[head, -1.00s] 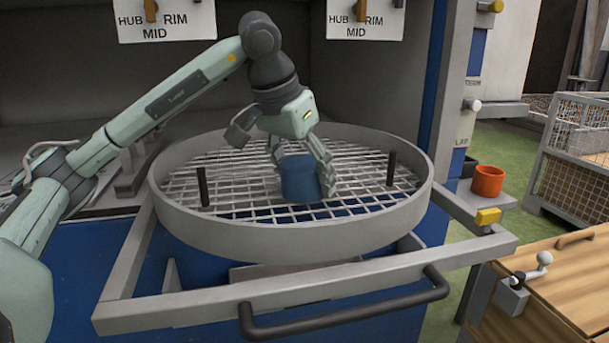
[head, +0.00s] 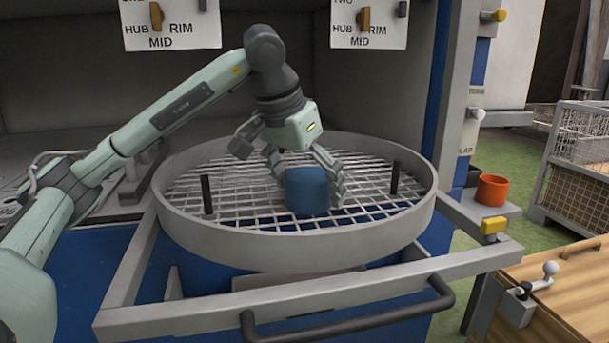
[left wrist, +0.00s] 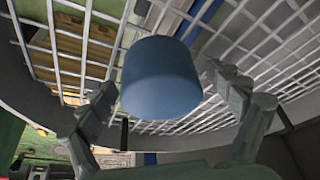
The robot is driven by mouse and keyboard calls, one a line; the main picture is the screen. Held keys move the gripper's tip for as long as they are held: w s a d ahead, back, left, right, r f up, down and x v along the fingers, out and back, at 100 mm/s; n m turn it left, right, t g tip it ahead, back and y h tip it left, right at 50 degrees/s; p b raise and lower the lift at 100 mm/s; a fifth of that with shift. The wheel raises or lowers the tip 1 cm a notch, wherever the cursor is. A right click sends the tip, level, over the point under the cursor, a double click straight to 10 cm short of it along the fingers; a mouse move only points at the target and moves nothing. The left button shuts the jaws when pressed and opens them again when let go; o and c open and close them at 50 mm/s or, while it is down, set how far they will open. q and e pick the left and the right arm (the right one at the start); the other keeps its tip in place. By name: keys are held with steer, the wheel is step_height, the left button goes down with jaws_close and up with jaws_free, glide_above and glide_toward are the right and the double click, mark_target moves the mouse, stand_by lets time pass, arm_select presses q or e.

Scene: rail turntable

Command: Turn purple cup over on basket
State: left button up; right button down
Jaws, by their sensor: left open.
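No purple cup shows; a dark blue cup (head: 308,192) stands on the wire mesh of the round grey basket (head: 300,248). I cannot see an opening in it, so which way up it is cannot be told. My left gripper (head: 307,180) is over the cup from above, its fingers open on either side. In the left wrist view, the cup (left wrist: 160,78) lies between the spread fingers of the gripper (left wrist: 163,95), with gaps showing on both sides. My right gripper is not in view.
Two black posts (head: 207,194) (head: 394,178) rise from the mesh beside the cup. An orange cup (head: 491,190) stands on a small side shelf at the right. A wooden box (head: 570,290) is at front right. Labelled cards (head: 172,27) hang behind.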

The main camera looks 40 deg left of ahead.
arm_select(q)
steer(key=v, duration=1.2)
steer(key=shift+f, duration=0.1)
